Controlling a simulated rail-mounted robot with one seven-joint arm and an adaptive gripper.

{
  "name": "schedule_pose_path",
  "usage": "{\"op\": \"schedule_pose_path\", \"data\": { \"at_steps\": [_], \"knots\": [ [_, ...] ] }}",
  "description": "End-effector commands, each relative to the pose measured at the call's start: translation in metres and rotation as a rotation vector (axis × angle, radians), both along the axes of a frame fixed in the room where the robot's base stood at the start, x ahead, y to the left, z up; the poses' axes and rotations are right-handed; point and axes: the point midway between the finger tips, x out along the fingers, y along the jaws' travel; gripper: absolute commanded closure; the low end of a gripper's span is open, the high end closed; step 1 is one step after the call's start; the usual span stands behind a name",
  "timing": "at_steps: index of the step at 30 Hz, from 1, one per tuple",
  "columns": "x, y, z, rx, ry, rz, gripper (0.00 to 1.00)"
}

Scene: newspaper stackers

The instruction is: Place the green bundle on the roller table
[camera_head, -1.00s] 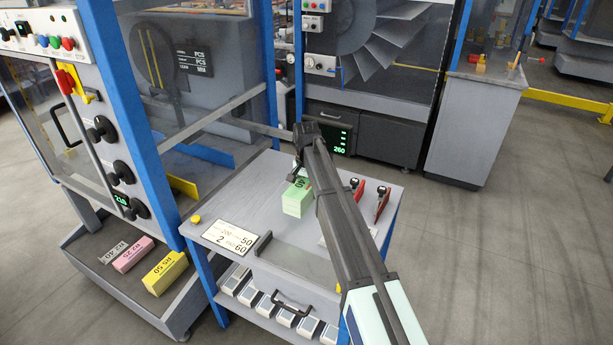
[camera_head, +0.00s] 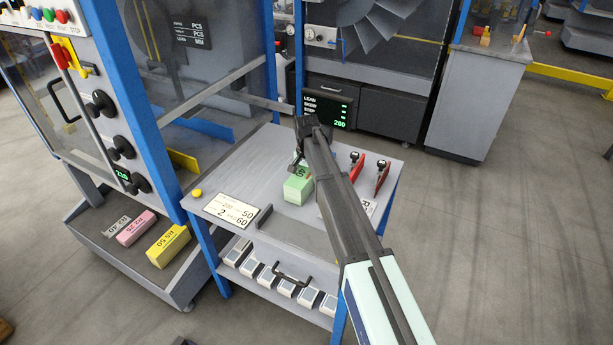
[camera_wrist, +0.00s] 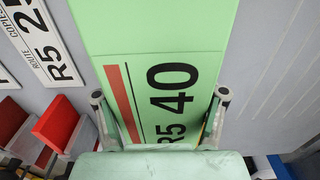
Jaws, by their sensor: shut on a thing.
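The green bundle (camera_head: 297,187) is at the grey table top (camera_head: 236,190), partly hidden behind my arm in the head view. In the wrist view the green bundle (camera_wrist: 150,40) fills the middle, with "R5 40" and a red stripe on its face. My gripper (camera_wrist: 160,112) is shut on the bundle, one finger at each side. In the head view my gripper (camera_head: 301,155) is at the bundle's top, mostly hidden by my arm. I cannot tell whether the bundle touches the table. No rollers are clearly visible.
Two red-handled clamps (camera_head: 383,172) stand to the right on the table. A sign plate (camera_head: 231,209) and a dark handle (camera_head: 263,217) lie left of the bundle. A pink bundle (camera_head: 136,228) and a yellow bundle (camera_head: 168,245) sit on the lower left shelf.

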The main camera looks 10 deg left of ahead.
Motion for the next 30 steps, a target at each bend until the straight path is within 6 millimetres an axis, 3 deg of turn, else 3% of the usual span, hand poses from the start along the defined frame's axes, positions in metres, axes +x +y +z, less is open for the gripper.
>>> {"op": "schedule_pose_path", "data": {
  "at_steps": [3,4,6,20,23,30],
  "knots": [
    [0.000,0.000,0.000,0.001,-0.001,0.000,0.99],
    [0.000,0.000,-0.001,0.000,0.000,0.000,0.22],
    [0.000,0.000,-0.001,0.000,0.000,0.000,0.03],
    [0.000,0.000,0.005,0.000,0.000,0.000,0.03],
    [0.000,0.000,0.015,0.001,-0.001,0.000,0.03],
    [0.001,0.001,0.059,0.000,-0.002,0.000,0.03]
  ]
}}
